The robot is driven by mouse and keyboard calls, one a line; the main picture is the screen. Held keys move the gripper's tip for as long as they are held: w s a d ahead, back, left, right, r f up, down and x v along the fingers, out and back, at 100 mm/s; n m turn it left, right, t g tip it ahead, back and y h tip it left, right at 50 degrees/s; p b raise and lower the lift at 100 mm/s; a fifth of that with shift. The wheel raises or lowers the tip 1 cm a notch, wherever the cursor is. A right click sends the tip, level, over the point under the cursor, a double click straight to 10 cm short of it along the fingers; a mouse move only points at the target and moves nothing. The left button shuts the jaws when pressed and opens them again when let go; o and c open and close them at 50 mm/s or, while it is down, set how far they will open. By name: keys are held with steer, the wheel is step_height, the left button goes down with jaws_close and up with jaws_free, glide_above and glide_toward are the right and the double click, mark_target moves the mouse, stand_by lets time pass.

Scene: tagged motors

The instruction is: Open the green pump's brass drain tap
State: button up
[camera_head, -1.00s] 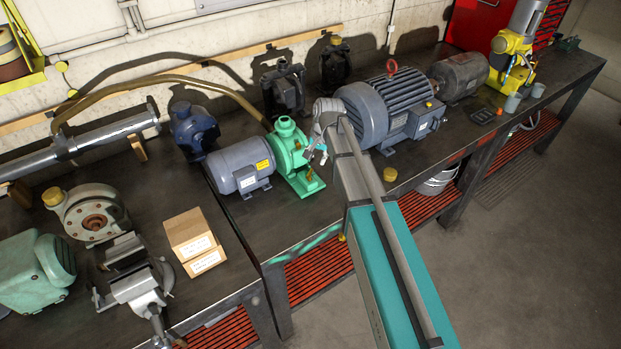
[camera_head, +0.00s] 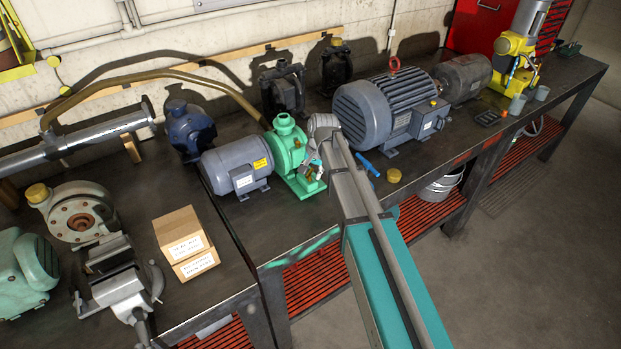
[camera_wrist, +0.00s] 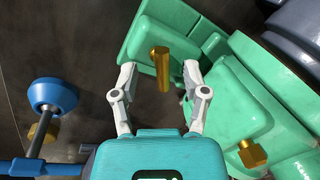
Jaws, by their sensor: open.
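The green pump (camera_head: 287,147) stands on the bench, coupled to a grey-blue motor (camera_head: 236,166). It also fills the upper right of the wrist view (camera_wrist: 235,95). A brass tap piece (camera_wrist: 161,69) stands out from the pump's low green part, between the two fingers in the picture. A second brass fitting (camera_wrist: 252,153) sits lower right on the pump. My gripper (camera_wrist: 160,72) is open, with one finger on each side of the first brass piece. No contact with it shows. In the head view my gripper (camera_head: 314,167) is at the pump's right side, partly hiding it.
A blue-handled part (camera_wrist: 52,95) with brass lies left of my gripper; blue also shows beside my arm in the head view (camera_head: 368,164). A large grey motor (camera_head: 391,105) stands to the right. A brass-coloured cap (camera_head: 394,175) sits near the bench edge.

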steer(key=shift+a+f+b, duration=0.1)
steer(key=shift+f+b, duration=0.2)
steer(key=shift+f, duration=0.2)
jaws_close()
